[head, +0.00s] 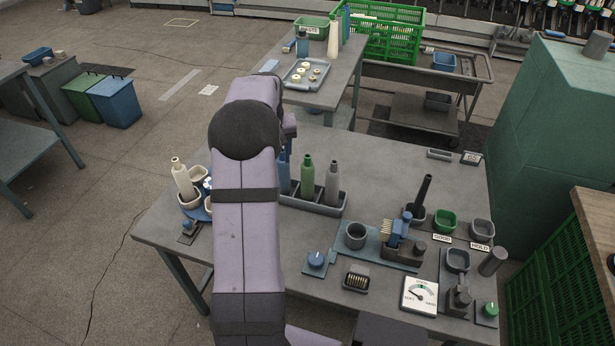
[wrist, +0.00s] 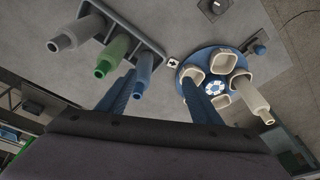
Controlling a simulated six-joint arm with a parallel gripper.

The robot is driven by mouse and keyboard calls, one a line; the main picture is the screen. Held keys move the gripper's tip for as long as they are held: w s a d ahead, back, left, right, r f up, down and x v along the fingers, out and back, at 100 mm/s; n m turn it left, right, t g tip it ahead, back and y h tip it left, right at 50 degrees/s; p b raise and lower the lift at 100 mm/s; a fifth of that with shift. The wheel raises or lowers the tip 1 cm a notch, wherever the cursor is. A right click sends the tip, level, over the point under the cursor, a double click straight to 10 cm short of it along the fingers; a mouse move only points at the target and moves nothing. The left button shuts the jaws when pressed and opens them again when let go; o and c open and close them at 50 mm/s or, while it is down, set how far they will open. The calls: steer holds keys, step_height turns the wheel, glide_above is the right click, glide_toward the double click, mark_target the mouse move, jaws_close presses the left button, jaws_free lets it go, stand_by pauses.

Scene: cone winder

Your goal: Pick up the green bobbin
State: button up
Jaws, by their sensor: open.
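The green bobbin (head: 307,180) stands upright in a grey rack (head: 317,208), between a blue bobbin (head: 284,173) and a grey bobbin (head: 332,184). My arm partly covers the blue bobbin and the rack's left end in the head view. The wrist view also shows the green bobbin (wrist: 114,54), at upper left. My gripper (wrist: 158,77) has two blue fingers spread apart with no bobbin held between them. The green bobbin lies left of both fingers there; the blue bobbin (wrist: 144,70) appears close to the left finger. The fingers are mostly hidden behind my arm in the head view.
A blue turntable (wrist: 220,58) with cream cups holds a cream bobbin (wrist: 248,96), right of the fingers. The table (head: 400,165) is clear behind the rack.

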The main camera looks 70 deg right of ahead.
steer(key=m, duration=0.2)
glide_toward(308, 157)
steer(key=shift+h, duration=0.3)
steer(key=x, duration=0.5)
steer(key=shift+a+f, duration=0.1)
steer(key=shift+a, duration=0.1)
steer(key=shift+p+x, duration=0.7)
steer(key=shift+x, duration=0.4)
steer(key=shift+w+f+p, duration=0.1)
steer(key=shift+f+p, duration=0.45)
steer(key=shift+p, duration=0.05)
steer(key=shift+p+x, duration=0.9)
steer(key=shift+x, duration=1.15)
steer(key=c, duration=1.1)
steer(key=shift+r, duration=0.1)
